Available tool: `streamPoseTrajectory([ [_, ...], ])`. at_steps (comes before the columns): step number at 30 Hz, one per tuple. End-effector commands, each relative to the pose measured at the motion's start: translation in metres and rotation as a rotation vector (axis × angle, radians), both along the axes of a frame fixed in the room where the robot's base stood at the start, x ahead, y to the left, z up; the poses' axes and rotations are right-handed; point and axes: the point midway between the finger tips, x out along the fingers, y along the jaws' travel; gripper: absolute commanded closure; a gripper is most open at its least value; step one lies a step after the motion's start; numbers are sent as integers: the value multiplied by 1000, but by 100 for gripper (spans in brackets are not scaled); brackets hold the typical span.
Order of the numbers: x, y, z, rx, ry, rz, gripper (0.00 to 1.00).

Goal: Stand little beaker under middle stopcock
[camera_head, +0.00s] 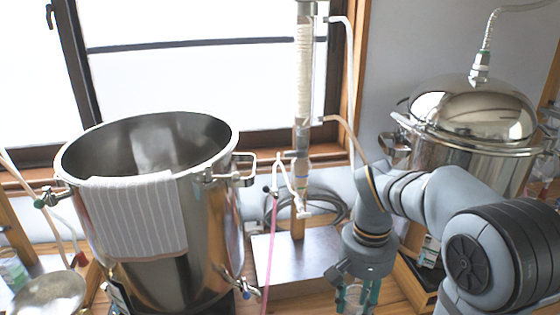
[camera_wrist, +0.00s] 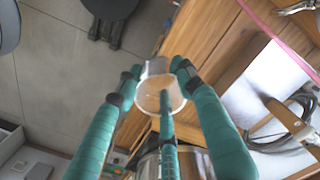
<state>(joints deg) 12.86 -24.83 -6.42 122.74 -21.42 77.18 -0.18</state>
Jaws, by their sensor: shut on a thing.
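My gripper (camera_head: 358,298) points down in front of the metal base plate, at the lower right of centre. In the wrist view my gripper (camera_wrist: 157,78) has its teal fingers shut on a small clear beaker (camera_wrist: 153,97). In the head view the beaker (camera_head: 352,297) shows only partly between the fingers, cut by the lower edge. The glass column (camera_head: 301,140) stands between the two steel vessels. A small pale stopcock-like fitting (camera_head: 302,212) sits at its lower end, above the base plate. The beaker is in front and to the right of this fitting, apart from it.
The open steel pot (camera_head: 205,235) with a striped cloth (camera_head: 138,215) stands left. The domed vessel (camera_head: 470,115) stands right. A pink hose (camera_head: 270,250) hangs before the metal base plate (camera_head: 290,280). Dark coiled tubing (camera_head: 325,205) lies behind. The plate's front is bare.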

Motion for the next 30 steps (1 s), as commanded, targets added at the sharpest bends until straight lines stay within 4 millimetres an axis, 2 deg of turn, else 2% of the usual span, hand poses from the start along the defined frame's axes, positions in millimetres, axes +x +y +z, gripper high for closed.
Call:
streamPoseTrajectory([
  [3,-5,9,5,-1,-5,49,92],
  [8,-12,12,10,1,-22,137,92],
  [17,-30,-2,12,4,-30,195,92],
  [22,-17,-10,11,3,-29,127,92],
  [25,-17,-9,-3,1,-26,97,92],
  [30,-37,-8,-23,3,-28,118,92],
])
